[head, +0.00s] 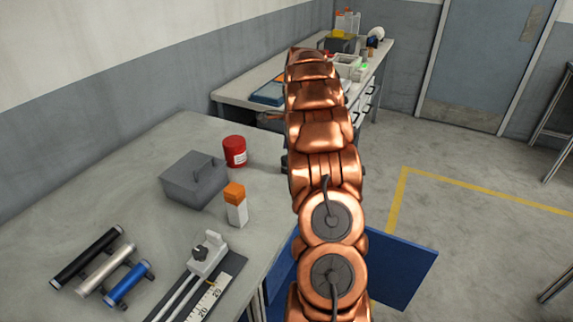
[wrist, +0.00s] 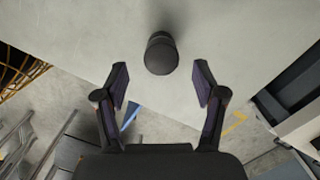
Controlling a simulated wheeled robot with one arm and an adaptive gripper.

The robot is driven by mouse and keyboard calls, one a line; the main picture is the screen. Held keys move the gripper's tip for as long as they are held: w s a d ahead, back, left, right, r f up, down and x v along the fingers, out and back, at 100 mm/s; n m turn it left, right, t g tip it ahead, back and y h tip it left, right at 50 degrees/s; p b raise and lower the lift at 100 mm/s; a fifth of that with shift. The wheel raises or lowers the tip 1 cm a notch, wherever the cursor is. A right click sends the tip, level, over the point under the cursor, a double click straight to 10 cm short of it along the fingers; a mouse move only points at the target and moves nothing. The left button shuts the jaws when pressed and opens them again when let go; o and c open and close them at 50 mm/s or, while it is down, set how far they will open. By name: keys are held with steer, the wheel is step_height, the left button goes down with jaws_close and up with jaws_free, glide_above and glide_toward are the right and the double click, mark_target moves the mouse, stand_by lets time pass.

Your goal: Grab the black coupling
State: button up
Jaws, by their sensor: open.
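A short, dark round-ended cylinder, which looks like the black coupling (wrist: 160,53), is on a pale grey surface near its edge in the wrist view. My gripper (wrist: 161,78) is open, with one finger on each side below the cylinder in the picture. The cylinder lies just beyond the fingertips, centred between them, and nothing is held. I cannot tell exactly how far it is from the fingers. In the head view my copper arm hides the gripper, and I cannot make out the coupling there.
The near grey bench (head: 120,175) bears a grey lidded box (head: 192,182), a red can (head: 235,151), an orange-capped white bottle (head: 236,206), several tubes and a slide fixture (head: 205,256). A far bench (head: 235,105) holds trays and bottles.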

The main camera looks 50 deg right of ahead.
mark_target(287, 165)
steer(key=shift+w+a+f+p, duration=0.15)
steer(key=shift+f+p, duration=0.25)
steer(key=shift+f, duration=0.8)
steer(key=shift+w+a+f+p, duration=0.15)
steer(key=shift+f+p, duration=0.2)
steer(key=shift+f, duration=0.8)
steer(key=shift+d, duration=0.1)
steer(key=shift+c, duration=0.4)
steer(key=c, duration=1.2)
steer(key=shift+r, duration=0.1)
steer(key=shift+c, duration=0.2)
